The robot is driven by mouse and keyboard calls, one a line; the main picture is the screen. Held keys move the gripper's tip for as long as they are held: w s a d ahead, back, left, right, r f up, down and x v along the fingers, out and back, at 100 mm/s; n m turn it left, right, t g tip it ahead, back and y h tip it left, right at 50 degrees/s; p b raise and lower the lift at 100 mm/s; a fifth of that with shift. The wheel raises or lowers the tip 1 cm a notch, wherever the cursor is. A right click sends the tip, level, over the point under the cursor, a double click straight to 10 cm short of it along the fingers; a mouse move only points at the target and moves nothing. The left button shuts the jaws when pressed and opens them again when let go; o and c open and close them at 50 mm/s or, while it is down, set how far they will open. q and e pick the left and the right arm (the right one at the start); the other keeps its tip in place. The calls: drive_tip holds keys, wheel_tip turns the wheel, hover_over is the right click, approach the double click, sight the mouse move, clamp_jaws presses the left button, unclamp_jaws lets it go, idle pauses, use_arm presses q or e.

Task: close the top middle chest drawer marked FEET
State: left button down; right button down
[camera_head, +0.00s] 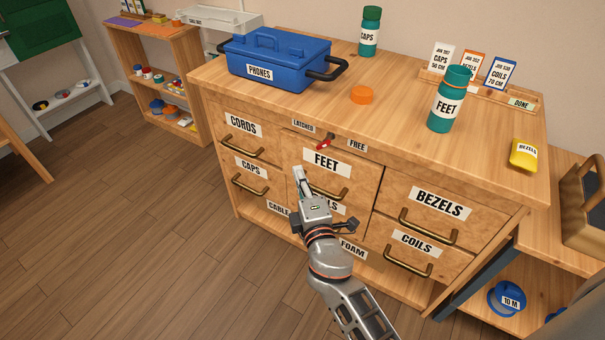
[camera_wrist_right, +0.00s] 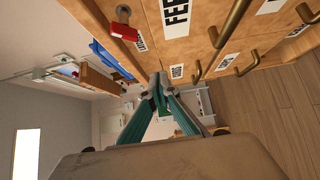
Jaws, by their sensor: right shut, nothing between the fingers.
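The FEET drawer (camera_head: 358,184) is the top middle one in the wooden chest, with a white label and a bronze handle. Its front looks about level with its neighbours; I cannot tell whether a small gap is left. My right gripper (camera_head: 298,172) is shut and empty in front of the drawer's left part, left of its handle; contact cannot be told. The right wrist view shows its fingers (camera_wrist_right: 160,88) together and the FEET label (camera_wrist_right: 175,16) above. A red latch (camera_head: 323,145) sits above the drawer between the LATCHED and FREE labels. My left gripper is out of view.
The CORDS drawer (camera_head: 226,136) and BEZELS drawer (camera_head: 410,190) flank it. On the chest top (camera_head: 310,105) stand a blue PHONES case (camera_head: 275,60), a green FEET bottle (camera_head: 448,102) and an orange cap (camera_head: 362,95). The floor (camera_head: 130,240) at left is clear.

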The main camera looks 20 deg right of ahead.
sight(307, 142)
drive_tip(key=w+d, duration=0.1)
drive_tip(key=w, duration=0.2)
drive_tip(key=w+d, duration=0.1)
drive_tip(key=w, duration=0.2)
drive_tip(key=w+d, duration=0.1)
drive_tip(key=w, duration=0.2)
drive_tip(key=shift+d, duration=0.4)
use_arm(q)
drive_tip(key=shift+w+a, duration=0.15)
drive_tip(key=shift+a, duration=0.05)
use_arm(e)
drive_tip(key=shift+w+d, duration=0.1)
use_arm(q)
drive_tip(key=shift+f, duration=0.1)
use_arm(e)
drive_tip(key=shift+w+d, duration=0.55)
drive_tip(key=shift+d, duration=0.2)
drive_tip(key=shift+w+d, duration=0.2)
drive_tip(key=shift+d, duration=0.1)
drive_tip(key=shift+d+r, duration=0.1)
